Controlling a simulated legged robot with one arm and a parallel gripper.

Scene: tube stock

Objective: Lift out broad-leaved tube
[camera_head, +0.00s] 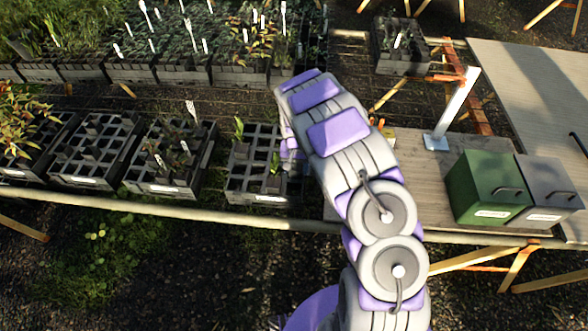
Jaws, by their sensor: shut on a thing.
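My gripper (289,158) reaches down over the right side of a black tube tray (258,197) in the front row. It is shut on a tube, which is mostly hidden by the gripper and arm. A green broad-leaved plant (276,164) shows just left of the fingers. I cannot tell whether it grows from the held tube, or whether that tube is clear of its cell. Another broad-leaved plant (239,129) stands at the tray's back left. Many of this tray's cells look empty.
More black trays stand left, including a sparsely filled one (168,186). Full plant trays (240,76) line the back. Right are a white post (457,108), a green box (488,186) and a grey box (548,190) on a wooden board. A separate tray (400,62) sits back right.

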